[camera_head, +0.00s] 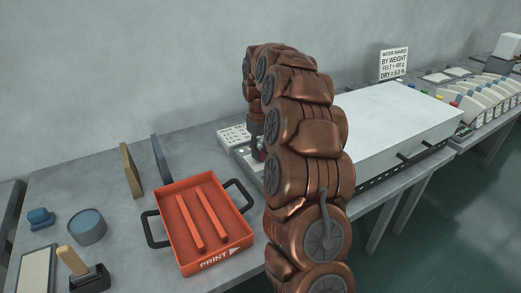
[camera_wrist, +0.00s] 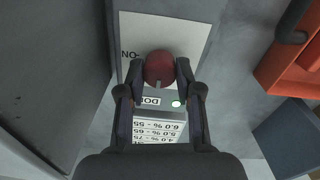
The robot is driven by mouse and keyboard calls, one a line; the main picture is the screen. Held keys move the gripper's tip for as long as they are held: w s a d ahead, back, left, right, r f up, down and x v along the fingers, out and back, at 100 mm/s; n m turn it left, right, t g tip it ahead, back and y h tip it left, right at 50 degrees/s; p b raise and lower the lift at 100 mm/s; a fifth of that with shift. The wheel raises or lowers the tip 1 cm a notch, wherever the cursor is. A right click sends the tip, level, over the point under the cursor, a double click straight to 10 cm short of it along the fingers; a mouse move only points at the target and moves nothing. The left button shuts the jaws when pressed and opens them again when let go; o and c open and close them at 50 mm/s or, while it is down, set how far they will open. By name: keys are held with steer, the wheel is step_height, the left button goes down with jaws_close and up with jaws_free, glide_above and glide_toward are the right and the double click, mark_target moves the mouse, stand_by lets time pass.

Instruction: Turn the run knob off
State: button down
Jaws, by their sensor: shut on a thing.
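The run knob (camera_wrist: 159,66) is a round red knob on a white panel (camera_wrist: 196,38) in the wrist view. Its pale pointer mark faces down in the picture, while the upside-down "ON" label is to its left. My gripper (camera_wrist: 159,74) has one fingertip on each side of the knob and is shut on it. In the head view my copper arm hides most of the gripper and panel. Only a bit of dark gripper (camera_head: 257,140) shows at the arm's left edge.
A small lit lamp (camera_wrist: 176,103) and a printed label card (camera_wrist: 150,130) lie below the knob. An orange tray (camera_head: 222,221) with black handles stands left of my arm. A white-topped machine (camera_head: 385,115) stands to the right. A blue tub (camera_head: 87,228) is at the left.

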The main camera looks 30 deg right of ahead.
mark_target(260, 152)
steer(key=c, duration=0.8)
jaws_free()
steer(key=shift+o, duration=0.2)
step_height(260, 152, up, 12)
steer(key=shift+a, duration=0.15)
